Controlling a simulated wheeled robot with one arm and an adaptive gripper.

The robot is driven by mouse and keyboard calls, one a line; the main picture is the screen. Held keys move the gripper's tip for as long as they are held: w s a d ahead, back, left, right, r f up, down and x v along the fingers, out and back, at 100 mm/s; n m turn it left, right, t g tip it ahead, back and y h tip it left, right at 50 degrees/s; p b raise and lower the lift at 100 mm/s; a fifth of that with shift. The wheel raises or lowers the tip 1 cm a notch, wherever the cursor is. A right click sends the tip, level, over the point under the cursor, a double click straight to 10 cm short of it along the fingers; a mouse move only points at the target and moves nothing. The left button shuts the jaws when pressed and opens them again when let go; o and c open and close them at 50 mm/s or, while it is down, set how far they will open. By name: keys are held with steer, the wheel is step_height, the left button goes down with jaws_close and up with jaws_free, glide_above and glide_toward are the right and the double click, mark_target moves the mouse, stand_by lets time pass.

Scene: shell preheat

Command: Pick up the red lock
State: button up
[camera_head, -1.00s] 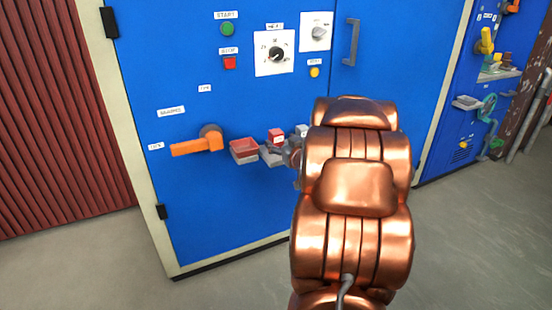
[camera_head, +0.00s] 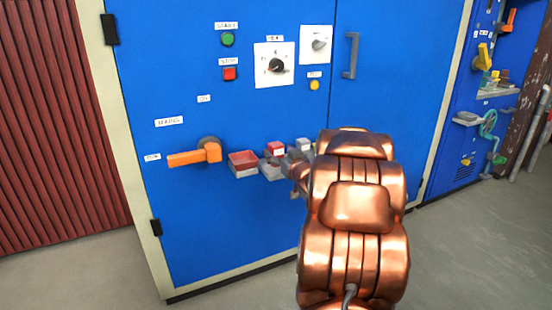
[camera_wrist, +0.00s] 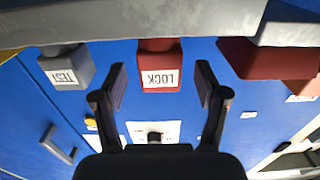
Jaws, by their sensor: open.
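The red lock (camera_head: 276,149) is a small red block with a white label, on a grey ledge at the front of the blue cabinet. In the wrist view the red lock (camera_wrist: 159,68), labelled LOCK, shows at the top between my two fingers. My gripper (camera_wrist: 161,85) is open, one finger to each side of the lock with blue gaps between, so no touch shows. In the head view my copper arm hides most of the gripper.
A grey TEST block (camera_wrist: 66,67) is left of the lock in the wrist view. The blue cabinet (camera_head: 240,230) stands close ahead.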

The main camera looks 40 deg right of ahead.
steer(key=shift+b+x, duration=0.35)
steer(key=shift+x, duration=1)
steer(key=c, duration=1.3)
steer(key=shift+r, duration=0.15)
